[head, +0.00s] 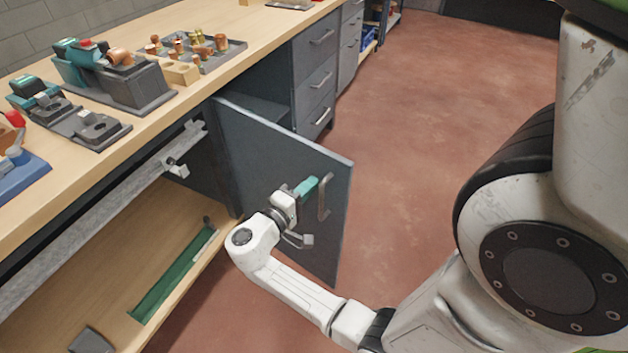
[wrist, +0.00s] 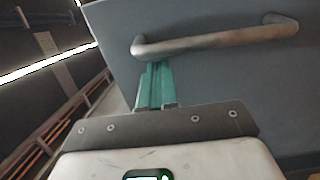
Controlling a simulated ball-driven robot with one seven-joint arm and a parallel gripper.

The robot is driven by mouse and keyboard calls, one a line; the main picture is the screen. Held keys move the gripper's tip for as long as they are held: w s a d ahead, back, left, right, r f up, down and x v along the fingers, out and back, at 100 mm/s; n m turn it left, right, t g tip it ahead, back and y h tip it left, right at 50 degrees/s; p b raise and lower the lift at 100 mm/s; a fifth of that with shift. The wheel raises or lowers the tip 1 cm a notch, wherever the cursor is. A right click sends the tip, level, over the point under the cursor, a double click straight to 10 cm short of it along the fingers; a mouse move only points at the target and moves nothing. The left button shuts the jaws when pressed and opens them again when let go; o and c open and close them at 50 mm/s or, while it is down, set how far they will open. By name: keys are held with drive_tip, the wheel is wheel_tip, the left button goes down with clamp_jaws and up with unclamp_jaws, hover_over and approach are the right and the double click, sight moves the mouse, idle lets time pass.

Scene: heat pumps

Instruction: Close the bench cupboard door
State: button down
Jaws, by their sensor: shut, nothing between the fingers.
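The bench cupboard door (head: 262,150) is a dark grey panel standing open, swung out from the bench over the floor. Its face with the bar handle (head: 324,198) is turned toward me. The door (wrist: 220,75) and the handle (wrist: 220,40) also show in the wrist view. My gripper (head: 310,185) is in front of this face, just left of the handle. Its teal fingers (wrist: 156,82) are shut together with nothing between them. Their tips are close to one end of the handle; whether they touch it or the door I cannot tell.
The wooden benchtop (head: 225,85) carries a parts tray (head: 232,48) and dark fixtures (head: 130,85). Below it, an open shelf (head: 105,285) holds a green item (head: 178,275). A drawer unit (head: 315,75) stands beyond the door. The red floor (head: 430,110) to the right is clear.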

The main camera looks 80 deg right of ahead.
drive_tip(key=shift+x, duration=1.1)
